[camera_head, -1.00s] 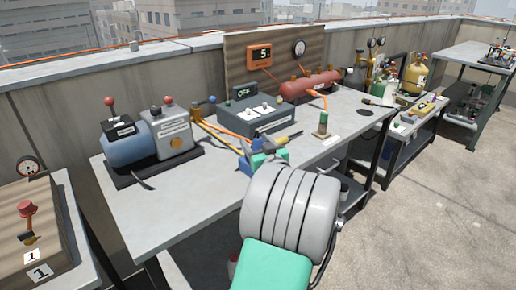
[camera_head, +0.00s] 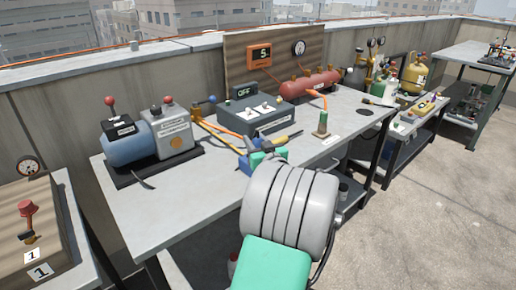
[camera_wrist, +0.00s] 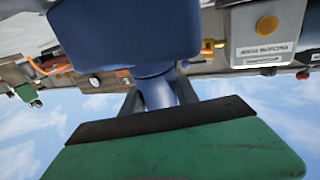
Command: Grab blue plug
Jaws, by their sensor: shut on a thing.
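In the wrist view, a blue plug (camera_wrist: 157,92) with a round stem shows between the two dark fingers of my gripper (camera_wrist: 160,94). My gripper is shut on the stem. A wide dark-blue body (camera_wrist: 125,32) fills the top of that view, in line with the stem. In the head view, my gripper (camera_head: 264,150) is over the front middle of the grey workbench (camera_head: 190,205). Blue parts show there, but my own wrist hides much of the grip. I cannot tell whether the plug is clear of the bench.
A blue motor unit (camera_head: 128,148) stands on the bench at left. A grey box with a green OFF display (camera_head: 245,120) stands behind my gripper. A green upright piece (camera_head: 322,124) is to the right. Orange and yellow cables (camera_head: 222,132) run close by. The front left bench top is clear.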

